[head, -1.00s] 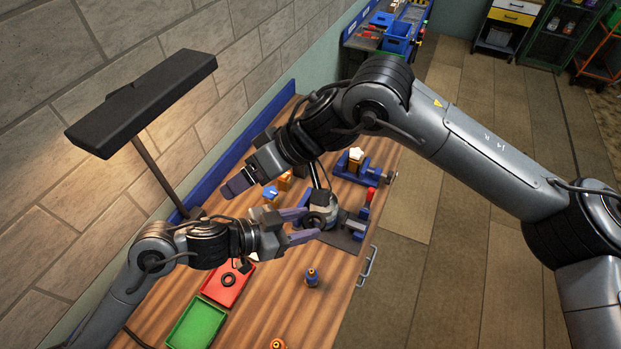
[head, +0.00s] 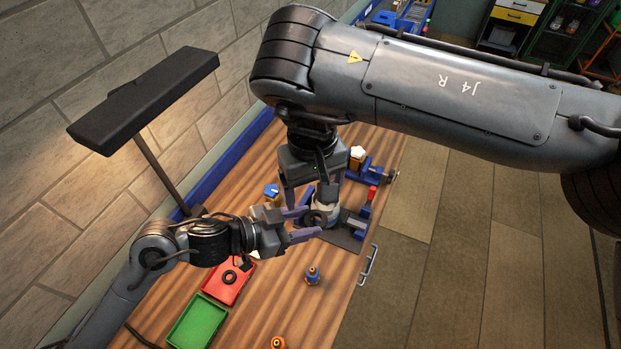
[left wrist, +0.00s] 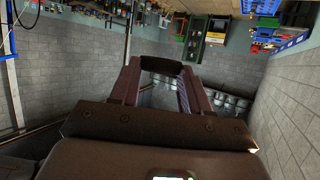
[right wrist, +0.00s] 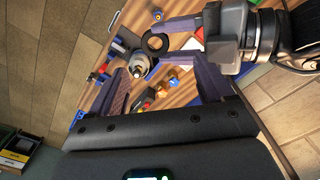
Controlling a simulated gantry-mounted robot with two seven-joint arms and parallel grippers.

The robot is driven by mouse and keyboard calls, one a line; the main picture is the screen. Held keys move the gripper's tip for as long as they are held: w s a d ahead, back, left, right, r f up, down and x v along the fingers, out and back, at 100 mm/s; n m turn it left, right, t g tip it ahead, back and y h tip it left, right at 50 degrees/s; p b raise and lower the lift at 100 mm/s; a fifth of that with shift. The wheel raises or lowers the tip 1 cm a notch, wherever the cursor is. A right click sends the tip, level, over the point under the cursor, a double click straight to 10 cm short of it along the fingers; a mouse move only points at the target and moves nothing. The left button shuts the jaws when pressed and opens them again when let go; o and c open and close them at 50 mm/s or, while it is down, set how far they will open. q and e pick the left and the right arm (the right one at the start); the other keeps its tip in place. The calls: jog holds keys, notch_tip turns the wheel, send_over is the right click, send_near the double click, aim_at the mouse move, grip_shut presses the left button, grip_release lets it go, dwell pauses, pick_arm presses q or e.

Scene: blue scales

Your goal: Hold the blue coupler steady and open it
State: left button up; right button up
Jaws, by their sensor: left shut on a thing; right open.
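My left gripper (head: 311,223) is shut on a dark ring (head: 319,216); the ring spans between its fingertips in the left wrist view (left wrist: 160,65) and shows round in the right wrist view (right wrist: 156,42). My right gripper (head: 311,196) is open and points down above the bench, close to my left fingers. In the right wrist view a pale grey cylinder (right wrist: 139,62) lies between its fingers, apart from them, beside the ring. A blue piece with orange parts (head: 312,274) stands on the bench. Another blue-topped piece (head: 271,190) stands left of my right gripper. I cannot tell which is the coupler.
A red tray (head: 213,290) holding a black ring (head: 230,277) and a green tray (head: 196,325) lie front left. A blue vise-like fixture (head: 382,175) stands at the right bench edge. A black lamp (head: 145,100) overhangs the left. Bare wood (head: 265,305) lies in front.

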aim_at(310, 224)
notch_tip(310, 224, down, 10)
jog(key=shift+r, duration=0.25)
dwell(0.4)
jog(key=shift+s+a, duration=0.1)
jog(key=shift+a, duration=0.1)
jog(key=c, duration=1.1)
pick_arm(q)
jog(key=o, duration=0.9)
pick_arm(e)
jog(key=shift+o, duration=0.2)
pick_arm(q)
jog(key=o, duration=0.3)
pick_arm(e)
jog(key=shift+d, duration=0.1)
